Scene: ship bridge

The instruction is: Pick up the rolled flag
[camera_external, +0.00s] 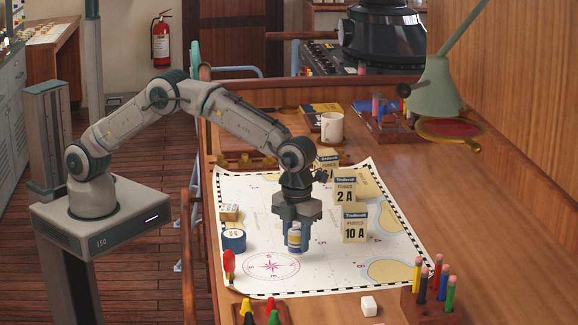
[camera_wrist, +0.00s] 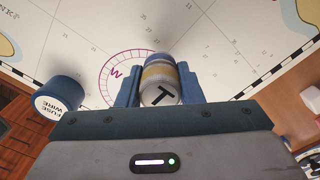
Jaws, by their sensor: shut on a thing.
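The rolled flag (camera_external: 294,238) is a small upright roll with blue, yellow and pale bands, over the sea chart (camera_external: 285,215). In the wrist view the rolled flag (camera_wrist: 160,84) shows a black T on its near end. My gripper (camera_external: 295,243) points down with a finger on each side of the roll and is shut on it. The fingers cover parts of its sides. I cannot tell whether its lower end touches the chart.
A blue fuse wire reel (camera_external: 233,240) stands left of my gripper, with a small box (camera_external: 229,212) behind it. Fuse boxes marked 10 A (camera_external: 355,224) and 2 A (camera_external: 345,190) stand close on the right. The table's right side (camera_external: 480,220) is mostly clear.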

